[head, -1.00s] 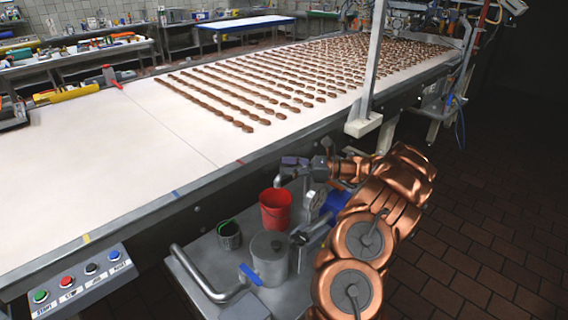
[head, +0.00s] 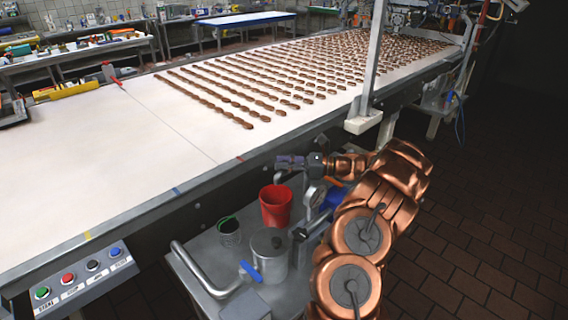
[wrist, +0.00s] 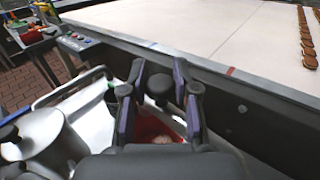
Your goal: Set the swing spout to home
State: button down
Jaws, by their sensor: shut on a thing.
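My gripper (head: 291,162) is above the red bucket, beside the belt's near edge. In the wrist view, the two purple-lined fingers of my gripper (wrist: 159,100) stand on either side of a round black knob (wrist: 160,85) and are closed on it. What the knob is fixed to is mostly hidden behind the gripper. The swing spout's pipe cannot be made out clearly. A lidded steel pot (head: 269,255) with a blue handle (head: 250,271) stands on the metal cart below.
The red bucket (head: 275,207) and a dark cup (head: 229,233) stand on the cart (head: 205,246). The white belt (head: 120,150) carries rows of brown pieces. A button panel (head: 85,275) is at front left. A post (head: 372,65) rises beyond my arm.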

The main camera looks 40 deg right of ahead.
dwell(0.4)
jog(key=shift+w+d+m+t+h+b, duration=0.1)
jog(key=shift+w+m+t+h+b, duration=0.65)
jog(key=shift+h, duration=0.25)
jog(key=shift+w+d+m+t+h+b, duration=0.1)
jog(key=shift+w+m+t+h+b, duration=0.5)
jog(key=shift+m+t+h, duration=0.35)
jog(key=c, duration=0.9)
grip_release()
notch_tip(320, 180, up, 10)
jog(key=shift+c, duration=0.4)
